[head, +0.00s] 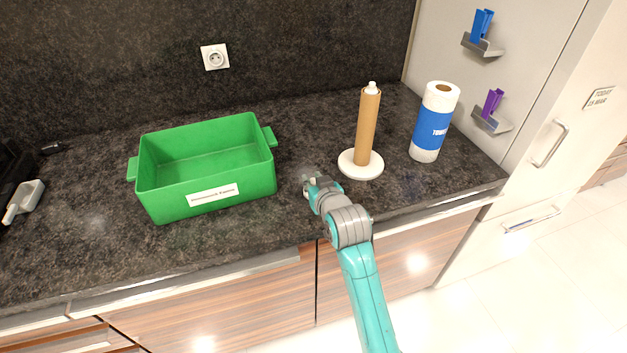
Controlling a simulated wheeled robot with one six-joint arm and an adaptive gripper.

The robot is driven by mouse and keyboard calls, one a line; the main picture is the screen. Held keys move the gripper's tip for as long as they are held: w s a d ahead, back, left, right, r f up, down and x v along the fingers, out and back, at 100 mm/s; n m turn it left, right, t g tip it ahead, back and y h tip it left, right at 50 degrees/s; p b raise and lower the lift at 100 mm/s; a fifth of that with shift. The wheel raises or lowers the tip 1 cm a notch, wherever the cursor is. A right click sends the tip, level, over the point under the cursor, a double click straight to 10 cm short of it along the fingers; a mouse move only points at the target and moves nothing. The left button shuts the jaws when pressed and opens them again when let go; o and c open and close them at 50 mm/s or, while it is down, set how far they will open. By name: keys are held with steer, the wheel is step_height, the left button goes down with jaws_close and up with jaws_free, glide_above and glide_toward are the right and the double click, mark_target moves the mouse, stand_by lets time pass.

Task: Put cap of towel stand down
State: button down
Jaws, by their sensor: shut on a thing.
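The towel stand has a round white base (361,163) and stands upright on the dark counter. A bare brown cardboard tube (367,125) is around its pole, and the white pole tip (372,88) sticks out above the tube. My gripper (308,184) is low over the counter, left of the stand and right of the green box. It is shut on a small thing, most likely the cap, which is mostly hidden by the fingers. I cannot tell whether this thing touches the counter.
A green box (207,204) with a label stands to the left. A full paper towel roll (434,122) stands upright right of the stand. Wall holders with a blue clip (482,22) and a purple clip (492,101) are at right. Counter is clear at the front.

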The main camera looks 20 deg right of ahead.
steer(key=shift+f, duration=0.1)
steer(key=c, duration=1)
jaws_free()
steer(key=v, duration=1.2)
